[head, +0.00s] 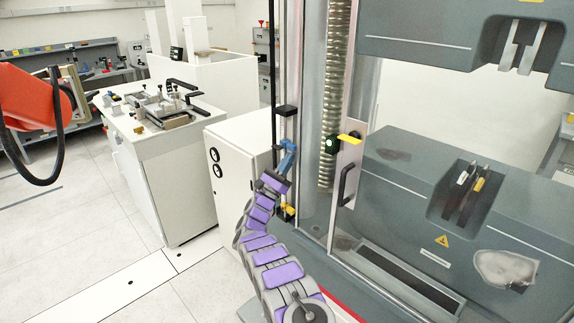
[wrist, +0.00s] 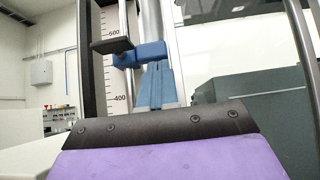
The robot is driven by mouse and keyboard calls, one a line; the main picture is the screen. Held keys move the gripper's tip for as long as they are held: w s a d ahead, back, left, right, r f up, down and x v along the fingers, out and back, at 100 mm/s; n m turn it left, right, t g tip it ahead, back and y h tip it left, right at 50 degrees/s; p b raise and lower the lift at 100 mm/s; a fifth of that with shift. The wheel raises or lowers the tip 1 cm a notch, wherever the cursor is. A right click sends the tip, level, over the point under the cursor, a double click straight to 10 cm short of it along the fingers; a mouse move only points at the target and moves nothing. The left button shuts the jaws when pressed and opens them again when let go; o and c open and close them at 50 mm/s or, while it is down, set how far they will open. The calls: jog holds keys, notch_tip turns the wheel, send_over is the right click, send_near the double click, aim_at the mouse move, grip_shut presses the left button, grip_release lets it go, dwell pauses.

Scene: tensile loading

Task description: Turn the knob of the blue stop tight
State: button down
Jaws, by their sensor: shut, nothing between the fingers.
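The blue stop (head: 289,145) sits on the upright rod at the left side of the testing machine. In the wrist view the blue stop (wrist: 140,53) is a blue block in front of a scale, a little below the 500 mark. My gripper (head: 284,164) reaches up to it from below at the end of the purple and grey arm. In the wrist view my gripper (wrist: 155,72) shows as two blue-grey fingers side by side, shut and empty, with tips just under the block. I cannot tell whether they touch it. The knob cannot be made out clearly.
A dark plate (wrist: 112,46) is just left of the blue stop. A black block (head: 287,111) is higher on the rod, and a black and yellow block (head: 287,213) is lower. The machine's door handle (head: 347,184) is right of the rod. A white cabinet (head: 232,170) stands left.

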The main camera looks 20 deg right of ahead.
jog(key=shift+r+p, duration=0.55)
